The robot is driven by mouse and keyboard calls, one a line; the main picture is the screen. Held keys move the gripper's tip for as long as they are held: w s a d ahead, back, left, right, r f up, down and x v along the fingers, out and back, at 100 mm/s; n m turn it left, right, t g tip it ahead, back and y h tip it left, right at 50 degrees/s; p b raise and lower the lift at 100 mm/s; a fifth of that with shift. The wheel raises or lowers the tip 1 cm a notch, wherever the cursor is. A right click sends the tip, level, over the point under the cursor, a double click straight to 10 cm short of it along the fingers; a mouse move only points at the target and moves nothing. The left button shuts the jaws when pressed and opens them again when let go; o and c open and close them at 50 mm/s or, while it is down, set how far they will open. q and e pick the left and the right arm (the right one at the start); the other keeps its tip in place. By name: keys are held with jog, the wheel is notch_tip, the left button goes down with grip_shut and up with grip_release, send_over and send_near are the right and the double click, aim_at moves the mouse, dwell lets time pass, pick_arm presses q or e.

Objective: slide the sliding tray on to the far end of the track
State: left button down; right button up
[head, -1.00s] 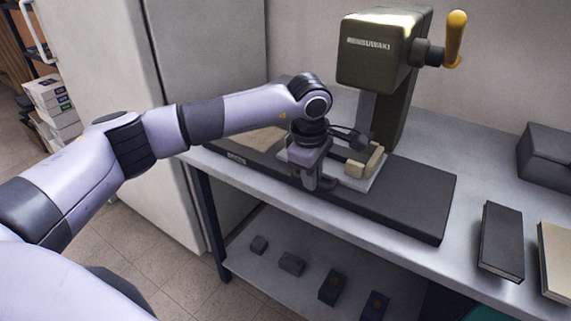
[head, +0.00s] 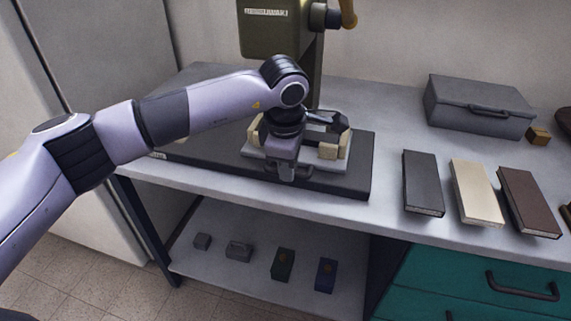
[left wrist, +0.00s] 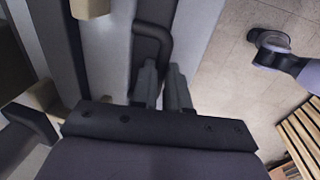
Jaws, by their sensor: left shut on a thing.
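The sliding tray (head: 258,153) is a pale plate with cream blocks on it, in the head view. It sits on the dark track (head: 362,170), close to the track's right end, with a short bare strip beyond it. My left gripper (head: 287,175) is at the tray's front side, shut on its dark handle. The left wrist view shows the fingers (left wrist: 164,92) closed around the dark bent handle (left wrist: 153,32). My wrist hides part of the tray.
An olive press (head: 275,35) stands behind the track. Dark, cream and brown books (head: 475,190) lie to the right on the bench, with a grey case (head: 480,105) behind. Small items lie on the shelf below (head: 215,270).

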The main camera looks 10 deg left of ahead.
pick_arm(q)
jog(key=c, duration=1.1)
grip_release()
jog(key=shift+s+d, duration=0.1)
jog(key=shift+d, duration=0.3)
jog(key=shift+a, duration=0.1)
jog(key=shift+r, duration=0.1)
jog(key=r, duration=0.4)
jog(key=s+r, duration=0.1)
jog(key=r, duration=0.2)
jog(key=shift+s, duration=0.1)
